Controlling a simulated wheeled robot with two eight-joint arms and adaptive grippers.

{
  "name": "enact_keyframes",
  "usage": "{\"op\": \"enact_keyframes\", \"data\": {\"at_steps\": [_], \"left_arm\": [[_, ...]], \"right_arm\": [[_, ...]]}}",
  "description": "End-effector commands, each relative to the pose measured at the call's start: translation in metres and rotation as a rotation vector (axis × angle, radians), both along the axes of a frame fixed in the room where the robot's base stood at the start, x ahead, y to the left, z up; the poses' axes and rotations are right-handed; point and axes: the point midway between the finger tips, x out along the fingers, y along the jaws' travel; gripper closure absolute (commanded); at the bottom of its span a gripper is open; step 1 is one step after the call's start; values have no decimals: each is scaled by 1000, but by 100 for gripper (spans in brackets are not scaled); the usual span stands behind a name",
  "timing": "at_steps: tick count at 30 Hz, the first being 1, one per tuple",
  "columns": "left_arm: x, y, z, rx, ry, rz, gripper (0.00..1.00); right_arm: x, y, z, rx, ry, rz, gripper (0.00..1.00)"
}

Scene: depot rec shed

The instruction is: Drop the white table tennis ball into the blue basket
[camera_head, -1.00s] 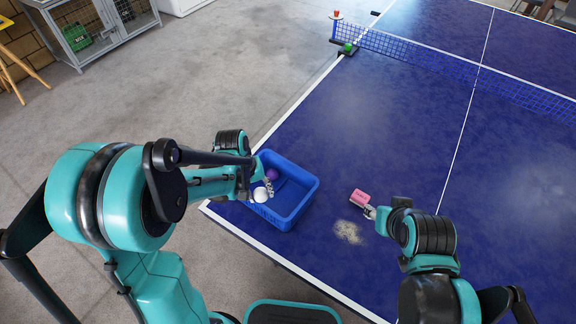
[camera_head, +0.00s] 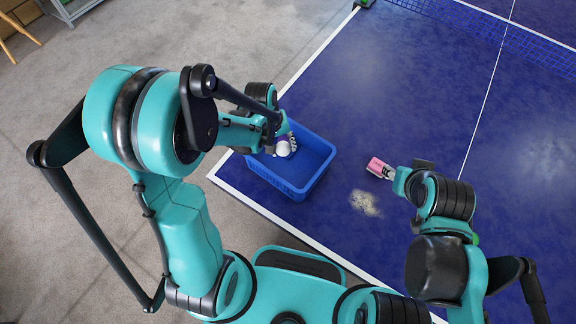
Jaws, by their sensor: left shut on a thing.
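The white table tennis ball (camera_head: 283,149) is at the fingers of my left gripper (camera_head: 287,140), which is shut on it. Ball and fingers show over the left part of the blue basket (camera_head: 314,176). How high the ball is above the basket floor I cannot tell. The basket stands on the blue table near its corner, and my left arm hides its left rim. My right gripper (camera_head: 388,173) is at a pink block (camera_head: 376,167) on the right of the basket. Whether its fingers are closed on the block I cannot tell.
The blue table tennis table (camera_head: 350,90) has a pale dusty patch (camera_head: 365,203) near the pink block. The net (camera_head: 478,26) crosses the table at the back. Most of the table behind the basket is clear. Grey floor lies to the left.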

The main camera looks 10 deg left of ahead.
Motion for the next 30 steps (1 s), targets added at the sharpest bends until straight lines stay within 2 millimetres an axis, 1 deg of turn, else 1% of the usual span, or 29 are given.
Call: {"op": "enact_keyframes", "data": {"at_steps": [1,8,9,11,12,20,23,26,29,30], "left_arm": [[0,0,-3,0,0,0,79],[0,0,-2,0,0,0,79],[0,0,-2,0,0,0,54],[0,0,-2,0,0,0,38],[0,0,-2,0,0,0,35],[0,0,-2,0,0,0,35],[0,1,2,0,0,0,35],[-1,3,14,0,0,1,35],[-3,6,32,0,0,2,35],[-4,8,41,0,0,2,35]], "right_arm": [[0,0,-3,0,0,0,60],[0,0,-1,0,0,0,60],[0,0,-1,0,0,0,60],[0,0,-1,0,0,0,60],[0,0,-1,0,0,0,60],[0,0,-2,0,0,0,60],[0,0,-2,0,0,0,60],[0,0,-2,0,0,0,60],[0,0,-2,0,0,0,60],[0,0,-2,0,0,0,60]]}}
